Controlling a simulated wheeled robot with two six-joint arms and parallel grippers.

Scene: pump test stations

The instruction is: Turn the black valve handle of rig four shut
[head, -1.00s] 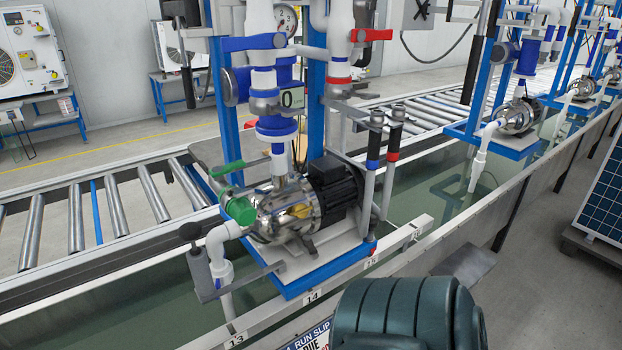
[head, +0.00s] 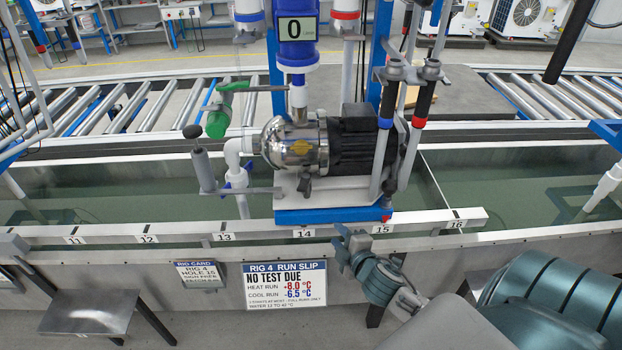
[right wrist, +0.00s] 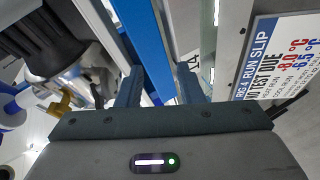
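Rig four's pump (head: 300,148) stands on a white base with a blue tray (head: 330,215) above the trough. A small dark handle (head: 305,187) sits low at the pump's front; I cannot tell for sure that it is the black valve handle. A black knob (head: 192,131) tops a grey post left of the pump. My right gripper (head: 347,244) is below and in front of the blue tray, apart from the pump. In the right wrist view, its fingers (right wrist: 158,84) are apart with nothing held. My left gripper is out of view.
The numbered rail (head: 262,235) runs along the trough's front, close to my right gripper. The rig 4 run slip (head: 284,285) hangs below it, with a rig card (head: 200,274) to its left. Upright black-gripped tubes (head: 420,105) stand right of the pump.

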